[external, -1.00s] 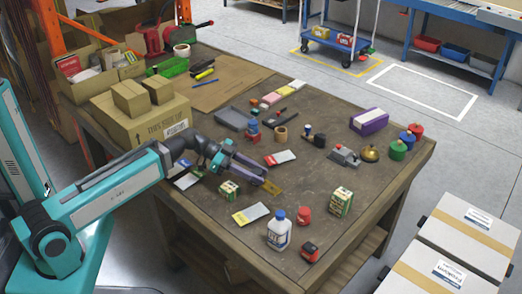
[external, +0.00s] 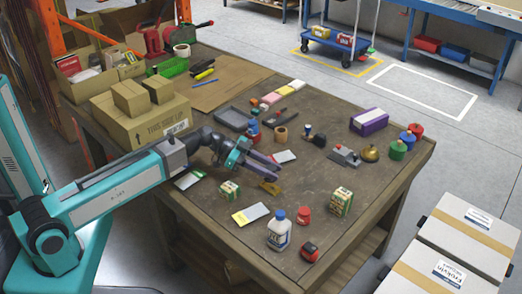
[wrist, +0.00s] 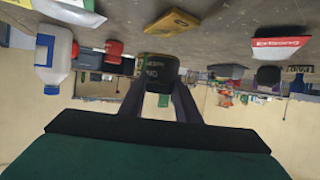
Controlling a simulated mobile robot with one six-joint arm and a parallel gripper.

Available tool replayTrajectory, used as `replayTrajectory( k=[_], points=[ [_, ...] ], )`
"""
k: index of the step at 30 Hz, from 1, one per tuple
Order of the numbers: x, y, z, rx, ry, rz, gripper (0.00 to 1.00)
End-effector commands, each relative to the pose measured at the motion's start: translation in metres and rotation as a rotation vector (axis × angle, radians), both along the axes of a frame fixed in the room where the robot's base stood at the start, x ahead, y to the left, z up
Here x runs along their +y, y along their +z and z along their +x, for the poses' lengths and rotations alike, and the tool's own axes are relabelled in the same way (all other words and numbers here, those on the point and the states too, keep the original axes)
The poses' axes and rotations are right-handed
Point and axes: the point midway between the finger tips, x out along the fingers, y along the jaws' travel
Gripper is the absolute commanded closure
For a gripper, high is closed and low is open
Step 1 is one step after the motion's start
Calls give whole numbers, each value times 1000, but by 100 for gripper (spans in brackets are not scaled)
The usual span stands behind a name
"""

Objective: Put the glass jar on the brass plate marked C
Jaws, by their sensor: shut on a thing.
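My gripper (external: 277,165) is over the middle of the table, its purple-grey fingers pointing right. In the wrist view, my gripper (wrist: 158,98) is shut on a dark container (wrist: 160,70) with faint yellowish lettering. I cannot tell whether it is glass, and it is not clearly distinguishable in the external view. A gold-brown plate (external: 269,188) lies on the table just below the fingertips in the picture. It also shows in the wrist view as a yellow slab (wrist: 172,22), apart from the container. Its marking is not readable.
A white bottle (external: 279,232), red pot (external: 304,216), red-black item (external: 310,251) and green cartons (external: 341,203) stand nearby. A white-yellow card (external: 251,214) lies in front. A grey metal device (external: 344,156) and coloured containers stand at right. Cardboard boxes (external: 140,120) are at left.

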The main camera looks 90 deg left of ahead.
Motion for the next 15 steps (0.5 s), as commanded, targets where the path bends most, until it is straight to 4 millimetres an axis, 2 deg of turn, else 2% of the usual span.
replayTrajectory(
  k=[5,15],
  points=[
    [0,-6,0,0,0,-1,95],
    [0,-32,0,1,1,-2,95]
  ],
)
